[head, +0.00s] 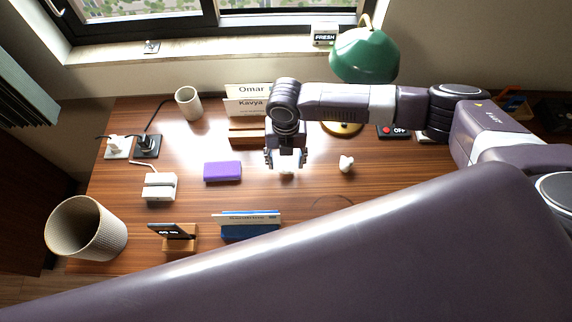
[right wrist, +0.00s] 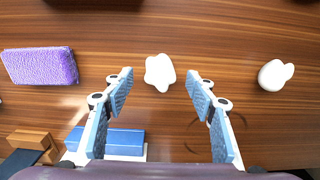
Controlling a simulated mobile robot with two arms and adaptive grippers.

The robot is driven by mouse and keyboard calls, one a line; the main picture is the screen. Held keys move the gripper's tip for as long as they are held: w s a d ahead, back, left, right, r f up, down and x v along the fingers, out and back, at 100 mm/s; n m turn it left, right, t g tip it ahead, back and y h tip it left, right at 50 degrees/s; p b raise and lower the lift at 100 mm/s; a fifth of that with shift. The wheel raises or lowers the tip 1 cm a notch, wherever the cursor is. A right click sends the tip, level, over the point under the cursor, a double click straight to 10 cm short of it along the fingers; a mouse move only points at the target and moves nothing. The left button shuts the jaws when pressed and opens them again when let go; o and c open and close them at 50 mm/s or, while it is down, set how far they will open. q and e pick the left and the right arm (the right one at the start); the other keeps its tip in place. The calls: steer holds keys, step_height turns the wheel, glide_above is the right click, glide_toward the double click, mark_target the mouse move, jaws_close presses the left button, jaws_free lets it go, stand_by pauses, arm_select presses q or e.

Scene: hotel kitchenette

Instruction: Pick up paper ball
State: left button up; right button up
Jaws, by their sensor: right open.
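A white crumpled lump, which looks like the paper ball (right wrist: 160,72), lies on the wooden desk. In the right wrist view it sits centred, just beyond the gap between my fingertips. In the head view the ball (head: 286,169) is partly hidden under my right gripper (head: 286,160). My right gripper is open and points down, with its two blue-padded fingers (right wrist: 161,84) apart and nothing between them. A second small white lump (head: 346,163) lies to the right; it also shows in the right wrist view (right wrist: 275,75). My left gripper is not in view.
A purple sponge (head: 222,171) lies left of the gripper. A blue holder (head: 250,232) stands in front, name signs (head: 247,106) behind. A green lamp (head: 364,55) stands at the back right. A white cup (head: 188,103) and a bin (head: 86,228) are on the left.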

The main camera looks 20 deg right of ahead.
mark_target(286, 164)
step_height(286, 164, down, 4)
steer(key=shift+d+r, duration=0.1)
steer(key=shift+r, duration=0.15)
steer(key=c, duration=0.7)
steer(key=shift+c, duration=0.2)
steer(key=shift+r, duration=0.15)
